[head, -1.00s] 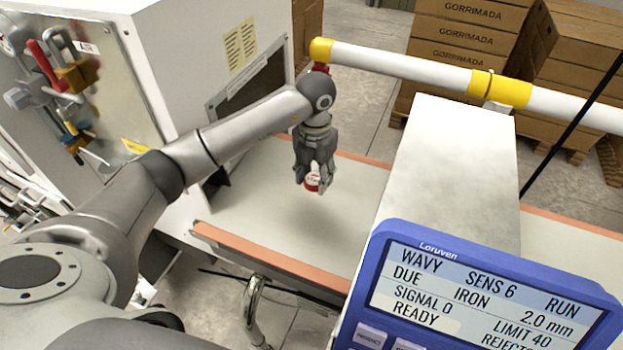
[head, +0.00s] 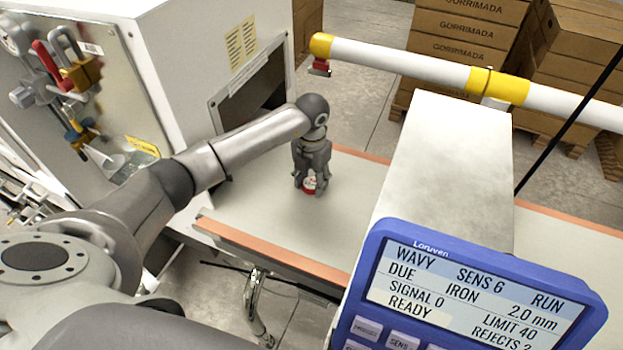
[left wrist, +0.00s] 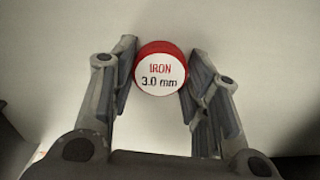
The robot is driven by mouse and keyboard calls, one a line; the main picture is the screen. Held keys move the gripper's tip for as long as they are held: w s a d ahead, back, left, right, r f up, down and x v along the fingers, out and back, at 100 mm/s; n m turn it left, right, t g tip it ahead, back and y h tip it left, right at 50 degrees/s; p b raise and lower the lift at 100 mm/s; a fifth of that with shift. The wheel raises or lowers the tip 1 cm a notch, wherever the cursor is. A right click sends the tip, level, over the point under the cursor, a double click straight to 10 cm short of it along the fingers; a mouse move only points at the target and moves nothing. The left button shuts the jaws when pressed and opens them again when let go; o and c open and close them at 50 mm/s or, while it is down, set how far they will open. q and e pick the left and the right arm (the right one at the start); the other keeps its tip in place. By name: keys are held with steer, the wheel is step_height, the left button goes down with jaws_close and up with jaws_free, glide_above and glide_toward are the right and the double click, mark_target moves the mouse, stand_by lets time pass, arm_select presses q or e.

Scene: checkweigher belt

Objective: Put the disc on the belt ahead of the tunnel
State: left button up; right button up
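The disc (head: 309,184) is a small red-rimmed piece with a white face. In the left wrist view the disc (left wrist: 160,70) reads "IRON 3.0 mm". My left gripper (head: 309,190) points down over the pale belt (head: 345,205), its fingers shut on the disc's two sides, also seen in the left wrist view (left wrist: 162,75). The disc is at or just above the belt; I cannot tell whether it touches. The white box-shaped tunnel housing (head: 450,150) stands over the belt to the right; its opening is hidden. My right gripper is not in view.
A blue display (head: 470,295) in front reads "DUE IRON 2.0 mm" and "READY". A white cabinet (head: 185,60) with a dark opening stands at left. A white-and-yellow rail (head: 400,62) runs behind. The belt between gripper and housing is clear.

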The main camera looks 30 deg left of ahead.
mark_target(312, 183)
arm_select(q)
steer(key=o, duration=0.4)
steer(key=shift+r, duration=0.1)
step_height(312, 183, up, 12)
steer(key=b, duration=0.3)
steer(key=shift+s, duration=0.1)
stand_by(0.5)
